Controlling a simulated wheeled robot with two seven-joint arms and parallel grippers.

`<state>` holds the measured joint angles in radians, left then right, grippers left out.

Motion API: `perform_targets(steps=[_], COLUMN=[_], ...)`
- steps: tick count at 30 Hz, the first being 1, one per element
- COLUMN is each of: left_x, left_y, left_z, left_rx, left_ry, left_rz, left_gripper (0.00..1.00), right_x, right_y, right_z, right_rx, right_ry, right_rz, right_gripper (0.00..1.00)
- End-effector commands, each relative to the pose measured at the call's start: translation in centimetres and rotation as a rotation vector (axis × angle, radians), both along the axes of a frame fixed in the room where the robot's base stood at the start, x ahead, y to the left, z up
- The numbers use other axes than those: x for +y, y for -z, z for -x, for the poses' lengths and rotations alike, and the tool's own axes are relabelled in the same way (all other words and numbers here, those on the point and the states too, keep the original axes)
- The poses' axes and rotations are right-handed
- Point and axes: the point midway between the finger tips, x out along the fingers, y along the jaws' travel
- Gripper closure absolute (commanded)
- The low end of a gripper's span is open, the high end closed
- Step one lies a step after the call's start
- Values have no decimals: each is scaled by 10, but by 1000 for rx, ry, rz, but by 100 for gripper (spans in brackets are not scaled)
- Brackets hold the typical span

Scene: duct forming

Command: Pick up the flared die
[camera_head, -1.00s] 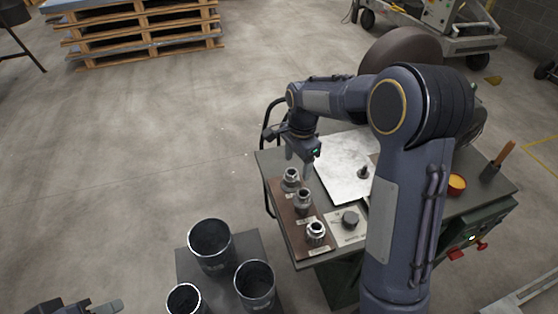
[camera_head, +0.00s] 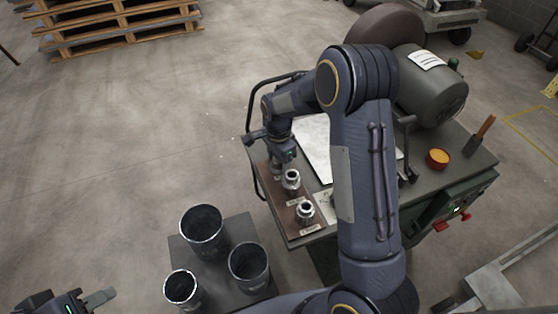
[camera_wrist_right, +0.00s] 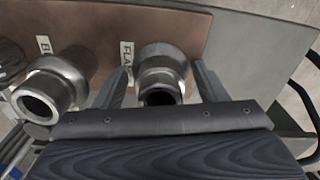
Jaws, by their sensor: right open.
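The flared die (camera_wrist_right: 160,62) is a grey metal collar on a brown board, beside a label of which "FLA" can be read in the right wrist view. My right gripper (camera_wrist_right: 161,76) is open, with one finger on each side of this die; I cannot tell whether they touch it. In the head view my right gripper (camera_head: 277,167) is down at the far end of the board (camera_head: 283,211) and mostly hides the die there. My left gripper (camera_head: 98,298) is at the lower left edge, partly cut off, away from the dies.
Two other dies stand on the board, a middle one (camera_head: 291,181) and a near one (camera_head: 306,211). The middle die (camera_wrist_right: 52,88) is close to my left-hand finger in the wrist view. Several dark cups (camera_head: 203,232) stand on a lower stand. An orange-filled bowl (camera_head: 438,158) is at right.

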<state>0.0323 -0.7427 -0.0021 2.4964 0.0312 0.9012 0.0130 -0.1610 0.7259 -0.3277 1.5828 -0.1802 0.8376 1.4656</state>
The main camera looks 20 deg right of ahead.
Motion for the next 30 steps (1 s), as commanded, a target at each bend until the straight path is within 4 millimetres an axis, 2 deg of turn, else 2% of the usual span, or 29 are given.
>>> perform_targets(steps=[2,15,24,30], left_x=[0,0,0,0], left_y=[0,0,0,0], left_z=[0,0,0,0], left_rx=[0,0,0,0], left_ry=[0,0,0,0], left_rz=[0,0,0,0], left_gripper=[64,64,64,64], right_x=[0,0,0,0], right_y=[0,-1,-4,-20], right_z=[0,0,-1,-2], right_rx=[0,0,-3,-6], right_ry=[0,0,0,0], right_rz=[0,0,0,0], right_gripper=[42,98,99,99])
